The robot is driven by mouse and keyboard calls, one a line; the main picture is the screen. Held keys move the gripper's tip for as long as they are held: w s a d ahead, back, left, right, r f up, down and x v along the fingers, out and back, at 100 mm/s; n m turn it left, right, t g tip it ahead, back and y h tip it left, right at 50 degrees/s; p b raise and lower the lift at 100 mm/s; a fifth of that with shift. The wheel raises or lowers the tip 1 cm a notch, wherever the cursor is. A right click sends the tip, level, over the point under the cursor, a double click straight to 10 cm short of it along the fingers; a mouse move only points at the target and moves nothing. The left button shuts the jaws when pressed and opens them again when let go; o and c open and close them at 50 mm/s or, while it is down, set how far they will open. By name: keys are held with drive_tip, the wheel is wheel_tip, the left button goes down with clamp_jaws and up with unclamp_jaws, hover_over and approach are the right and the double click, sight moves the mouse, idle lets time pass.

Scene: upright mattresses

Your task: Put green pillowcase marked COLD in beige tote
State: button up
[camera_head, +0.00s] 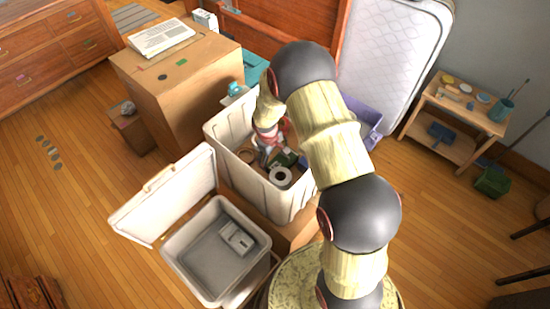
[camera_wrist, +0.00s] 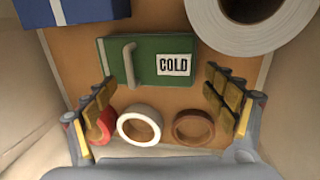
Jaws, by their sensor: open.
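The green pillowcase (camera_wrist: 147,52) is a flat green rectangle with a white COLD label and a pale handle-like strip. It lies on the brown bottom of a tall cream bin (camera_head: 222,150); in the head view a bit of green (camera_head: 286,158) shows beside my gripper.
In the bin, a large white roll (camera_wrist: 250,15), a blue box (camera_wrist: 75,8) and white (camera_wrist: 139,126), brown (camera_wrist: 193,128) and red (camera_wrist: 102,128) rings lie close by. A cardboard box (camera_head: 185,85) stands behind left, a mattress (camera_head: 395,50) behind right. Left floor is mostly clear.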

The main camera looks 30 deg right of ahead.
drive_tip(key=shift+r, duration=0.4)
wheel_tip(320, 180, up, 18)
drive_tip(key=p, duration=1.2)
drive_tip(key=shift+r+p, duration=0.2)
drive_tip(key=shift+p, duration=0.2)
idle(0.5)
idle(0.4)
drive_tip(key=s+a+r+m+t+y+b, duration=0.1)
drive_tip(key=s+a+r, duration=0.4)
drive_tip(key=s+r, duration=0.9)
drive_tip(key=s+a+r+m+t+y+b, duration=0.1)
drive_tip(key=s+a+r+m+t+b, duration=0.2)
drive_tip(key=s+r, duration=1)
drive_tip(key=shift+s+a+r+t+b, duration=0.35)
drive_tip(key=shift+a+r+t+b, duration=0.1)
drive_tip(key=shift+a+b, duration=1.15)
